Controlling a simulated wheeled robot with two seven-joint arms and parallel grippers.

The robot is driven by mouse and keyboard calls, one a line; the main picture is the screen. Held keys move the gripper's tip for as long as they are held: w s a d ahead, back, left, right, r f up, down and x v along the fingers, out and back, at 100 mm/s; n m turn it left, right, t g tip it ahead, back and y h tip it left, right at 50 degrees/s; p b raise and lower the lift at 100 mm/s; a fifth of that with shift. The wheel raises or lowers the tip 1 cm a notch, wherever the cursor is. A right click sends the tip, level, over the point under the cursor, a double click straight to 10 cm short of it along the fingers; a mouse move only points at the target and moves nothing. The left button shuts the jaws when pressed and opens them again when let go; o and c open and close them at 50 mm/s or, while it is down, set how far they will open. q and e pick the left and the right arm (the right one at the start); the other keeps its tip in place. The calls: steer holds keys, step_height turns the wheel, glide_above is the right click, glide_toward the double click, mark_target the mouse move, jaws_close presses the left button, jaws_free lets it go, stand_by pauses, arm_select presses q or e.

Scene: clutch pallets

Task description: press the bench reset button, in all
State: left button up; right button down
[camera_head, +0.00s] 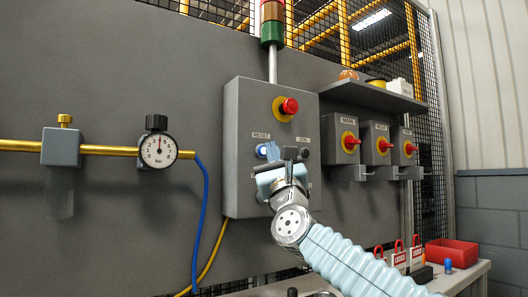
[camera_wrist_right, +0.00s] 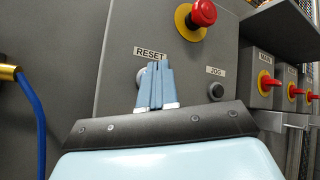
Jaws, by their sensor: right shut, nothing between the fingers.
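The grey control box (camera_head: 240,117) on the panel carries a RESET label and a pale, bluish reset button (camera_head: 261,150). In the right wrist view the reset button (camera_wrist_right: 141,77) is partly hidden behind the fingers. My right gripper (camera_head: 272,151) is shut and empty, its fingertips in front of the button, just right of its middle. It also shows in the right wrist view (camera_wrist_right: 157,66), just below the RESET label. I cannot tell whether the fingertips touch the button. My left gripper is not in view.
A red emergency button (camera_head: 288,106) sits above on the box, and a black JOG button (camera_wrist_right: 216,91) to the right. Red rotary switches (camera_head: 350,142) stand farther right under a shelf (camera_head: 375,96). A gauge (camera_head: 158,150) and blue hose (camera_head: 203,215) are left.

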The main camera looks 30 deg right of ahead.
steer(key=shift+w, duration=0.4)
steer(key=shift+w, duration=0.5)
stand_by(0.6)
steer(key=shift+s, duration=0.15)
steer(key=shift+s+b, duration=0.75)
steer(key=shift+b, duration=0.05)
